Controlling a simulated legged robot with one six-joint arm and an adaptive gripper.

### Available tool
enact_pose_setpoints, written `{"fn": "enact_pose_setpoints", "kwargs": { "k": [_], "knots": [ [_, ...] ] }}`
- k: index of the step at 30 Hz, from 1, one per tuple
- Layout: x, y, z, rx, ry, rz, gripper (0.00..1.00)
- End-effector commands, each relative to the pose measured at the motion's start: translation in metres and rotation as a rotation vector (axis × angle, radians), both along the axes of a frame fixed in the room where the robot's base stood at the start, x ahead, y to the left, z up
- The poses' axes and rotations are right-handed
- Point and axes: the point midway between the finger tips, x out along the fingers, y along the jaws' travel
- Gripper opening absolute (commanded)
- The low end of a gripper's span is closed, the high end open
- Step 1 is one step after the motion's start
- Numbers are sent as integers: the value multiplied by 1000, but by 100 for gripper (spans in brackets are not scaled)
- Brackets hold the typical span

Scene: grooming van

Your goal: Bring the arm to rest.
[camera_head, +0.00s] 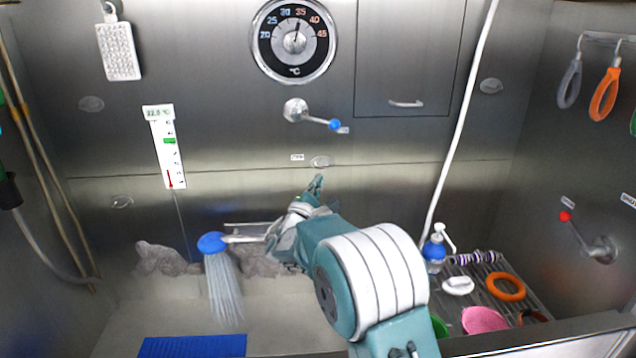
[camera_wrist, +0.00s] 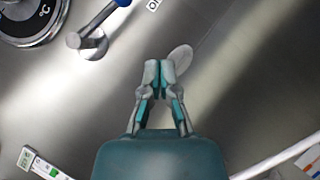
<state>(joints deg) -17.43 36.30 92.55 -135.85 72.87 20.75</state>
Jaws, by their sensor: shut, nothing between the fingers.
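My gripper (camera_wrist: 160,75) is shut and empty in the wrist view, with its two fingertips together in front of the steel wall. In the head view my gripper (camera_head: 316,186) shows small beyond my teal and white arm, pointing up and away toward the back wall. It appears below the blue-tipped lever (camera_head: 318,118). The arm is raised over the tub, and its links hide part of the tub and wall behind. I cannot tell how far the fingertips are from the wall.
A shower head with a blue top (camera_head: 211,243) sprays water left of my arm. A blue mat (camera_head: 192,346) lies in the tub. At right, a rack holds a blue soap bottle (camera_head: 434,254), an orange ring (camera_head: 506,287) and a pink item (camera_head: 484,320). A red-tipped lever (camera_head: 566,217) is on the right wall.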

Motion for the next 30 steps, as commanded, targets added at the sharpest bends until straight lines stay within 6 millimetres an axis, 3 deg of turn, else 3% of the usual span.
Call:
{"fn": "enact_pose_setpoints", "kwargs": {
  "k": [4, 8, 12, 18, 24, 30],
  "knots": [
    [-7, -12, 7, 34, 7, -32, 0],
    [-33, -52, 23, 147, 37, -136, 0],
    [-73, -99, 33, 313, 82, -264, 0],
    [-137, -142, 36, 559, 141, -414, 0],
    [-206, -168, 26, 821, 191, -531, 0],
    [-273, -174, 10, 1102, 231, -609, 0]
  ]
}}
